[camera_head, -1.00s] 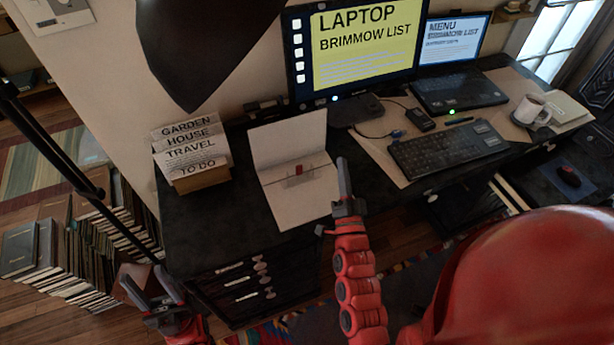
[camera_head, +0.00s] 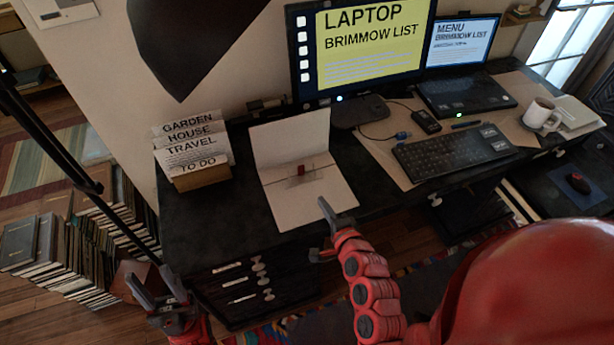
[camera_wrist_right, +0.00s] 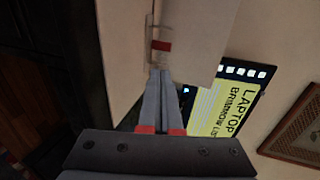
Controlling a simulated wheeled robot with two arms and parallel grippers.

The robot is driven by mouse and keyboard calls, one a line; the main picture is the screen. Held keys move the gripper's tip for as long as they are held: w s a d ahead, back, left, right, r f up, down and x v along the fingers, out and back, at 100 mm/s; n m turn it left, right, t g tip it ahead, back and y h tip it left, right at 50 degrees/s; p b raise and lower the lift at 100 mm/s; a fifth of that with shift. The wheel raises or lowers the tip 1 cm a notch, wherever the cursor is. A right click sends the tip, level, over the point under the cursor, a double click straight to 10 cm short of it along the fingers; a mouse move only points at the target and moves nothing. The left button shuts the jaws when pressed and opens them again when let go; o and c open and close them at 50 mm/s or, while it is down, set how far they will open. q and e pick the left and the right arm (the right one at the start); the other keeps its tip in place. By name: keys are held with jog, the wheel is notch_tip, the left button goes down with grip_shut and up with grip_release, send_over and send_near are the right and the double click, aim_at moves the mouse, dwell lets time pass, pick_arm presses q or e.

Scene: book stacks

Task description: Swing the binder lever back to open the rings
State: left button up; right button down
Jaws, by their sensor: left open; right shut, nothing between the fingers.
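A white binder (camera_head: 316,200) lies open on the black desk, its rear cover tilted up. A small red lever (camera_head: 301,170) stands at the ring mechanism near the fold; the state of the rings is too small to tell. My right gripper (camera_head: 323,201) is shut and empty, near the binder's front right edge, apart from the lever. In the right wrist view the shut fingertips (camera_wrist_right: 160,72) point toward the red lever (camera_wrist_right: 162,45) on the binder (camera_wrist_right: 200,30). My left gripper (camera_head: 148,274) is open and empty, off the desk's front left corner.
A paper holder (camera_head: 200,178) stands left of the binder. A monitor (camera_head: 360,50), keyboard (camera_head: 452,150), laptop (camera_head: 465,95) and mug (camera_head: 541,115) are to the right. A dark lamp shade (camera_head: 190,40) hangs above. Books (camera_head: 45,245) are stacked on the floor at left.

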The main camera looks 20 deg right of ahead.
aim_at(301, 169)
jog(key=p+x, duration=0.1)
jog(key=x, duration=0.3)
jog(key=p+x, duration=0.2)
jog(key=x, duration=0.3)
jog(key=r+p+x, duration=0.1)
jog(key=x, duration=0.3)
jog(key=shift+w, duration=0.55)
